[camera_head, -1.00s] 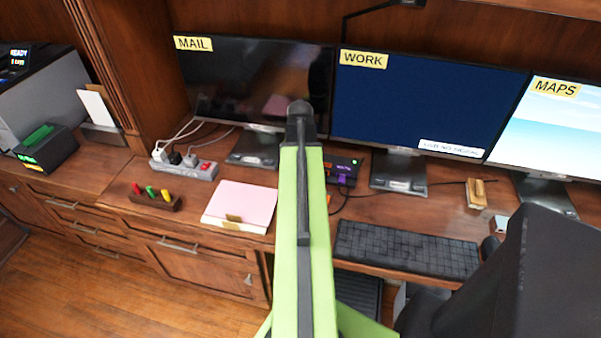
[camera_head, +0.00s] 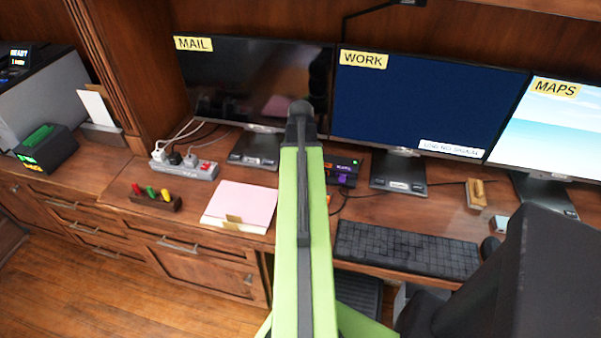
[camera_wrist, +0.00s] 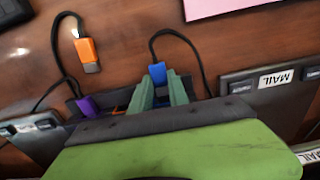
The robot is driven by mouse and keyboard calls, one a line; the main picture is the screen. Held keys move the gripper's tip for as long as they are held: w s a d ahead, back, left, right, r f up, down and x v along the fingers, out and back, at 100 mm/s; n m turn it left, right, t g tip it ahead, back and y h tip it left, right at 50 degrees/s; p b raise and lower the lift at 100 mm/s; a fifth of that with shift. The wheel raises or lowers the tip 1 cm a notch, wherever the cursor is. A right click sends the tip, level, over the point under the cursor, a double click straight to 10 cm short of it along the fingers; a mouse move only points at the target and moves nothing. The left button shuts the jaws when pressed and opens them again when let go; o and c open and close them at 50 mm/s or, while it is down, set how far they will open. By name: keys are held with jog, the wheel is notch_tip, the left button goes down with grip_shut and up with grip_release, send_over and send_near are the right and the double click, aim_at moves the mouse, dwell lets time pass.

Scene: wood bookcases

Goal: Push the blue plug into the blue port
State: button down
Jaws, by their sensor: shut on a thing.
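The blue plug (camera_wrist: 158,74) shows in the wrist view between the two green fingers of my gripper (camera_wrist: 161,90), which is shut on it. A black cable (camera_wrist: 177,35) loops up from the plug and bends down to the right. The dark hub (camera_wrist: 203,84) lies partly hidden by my gripper; it also shows in the head view (camera_head: 345,163), right of my arm. A purple plug (camera_wrist: 87,105) sits at the hub's left part in the wrist view. The blue port is hidden, so I cannot tell whether the plug touches it.
A loose orange plug (camera_wrist: 88,52) lies on the desk with its cable. Monitor stands flank the hub, one labelled MAIL (camera_wrist: 276,78). A pink sheet (camera_head: 241,204) and a keyboard (camera_head: 405,248) lie nearer the desk's front. A dark chair (camera_head: 560,275) blocks the lower right.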

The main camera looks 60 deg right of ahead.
jog(key=shift+w+d, duration=0.25)
jog(key=shift+d, duration=0.4)
jog(key=shift+w+d, duration=0.2)
jog(key=shift+d, duration=0.45)
jog(key=c, duration=1.2)
grip_release()
notch_tip(320, 180, up, 18)
jog(key=p, duration=1.7)
jog(key=shift+f, duration=0.25)
